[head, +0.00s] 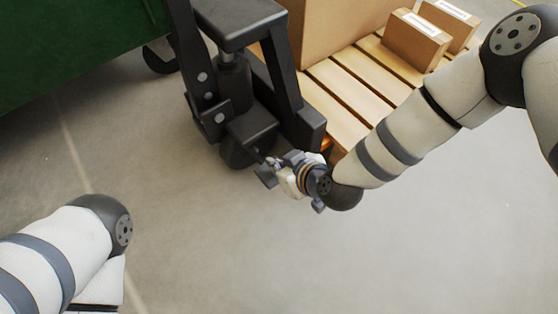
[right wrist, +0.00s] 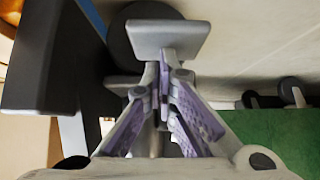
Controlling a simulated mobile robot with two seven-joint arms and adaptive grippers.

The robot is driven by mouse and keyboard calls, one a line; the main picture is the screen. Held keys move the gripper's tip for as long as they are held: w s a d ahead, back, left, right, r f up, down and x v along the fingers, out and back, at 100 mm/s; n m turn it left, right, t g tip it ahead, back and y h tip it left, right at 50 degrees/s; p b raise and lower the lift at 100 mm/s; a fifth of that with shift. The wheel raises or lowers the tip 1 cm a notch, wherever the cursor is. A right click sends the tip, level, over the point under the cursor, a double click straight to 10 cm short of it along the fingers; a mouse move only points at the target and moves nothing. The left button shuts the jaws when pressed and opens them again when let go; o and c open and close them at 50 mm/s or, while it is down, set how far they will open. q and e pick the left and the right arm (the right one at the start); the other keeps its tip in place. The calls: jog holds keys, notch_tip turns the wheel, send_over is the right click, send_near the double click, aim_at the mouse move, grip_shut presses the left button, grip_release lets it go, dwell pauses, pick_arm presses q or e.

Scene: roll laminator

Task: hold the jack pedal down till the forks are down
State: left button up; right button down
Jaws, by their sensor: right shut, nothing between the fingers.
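The dark grey pallet jack (head: 250,128) stands at the end of a wooden pallet, with its pump unit low in front. A small dark plate (head: 266,176), which looks like the jack pedal, sticks out low at the pump. In the right wrist view the pedal (right wrist: 168,38) is a grey plate just past the fingertips. My right gripper (head: 277,170) is shut and empty at the pedal, and its fingers meet in the right wrist view (right wrist: 164,78). I cannot tell whether they touch or press it. The forks are hidden under the pallet. My left gripper is out of view.
The wooden pallet (head: 345,94) carries a large carton (head: 325,30) and small boxes (head: 416,38). A green machine body (head: 60,50) with a dark caster (head: 160,56) stands at the upper left. The grey floor in front is clear.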

jog(key=f, duration=0.3)
jog(key=s+f, duration=0.1)
jog(key=shift+d+f, duration=0.2)
jog(key=shift+d, duration=0.2)
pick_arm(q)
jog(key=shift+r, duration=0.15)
pick_arm(e)
jog(key=shift+s, duration=0.1)
jog(key=shift+s+d+f, duration=0.1)
jog(key=shift+f, duration=0.05)
dwell(0.5)
pick_arm(q)
jog(key=shift+p, duration=0.3)
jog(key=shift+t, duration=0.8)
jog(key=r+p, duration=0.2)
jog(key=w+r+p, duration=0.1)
jog(key=p, duration=0.2)
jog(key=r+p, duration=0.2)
jog(key=p, duration=0.1)
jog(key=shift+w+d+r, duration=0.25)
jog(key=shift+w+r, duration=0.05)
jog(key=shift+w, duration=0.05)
pick_arm(e)
jog(key=v, duration=1.3)
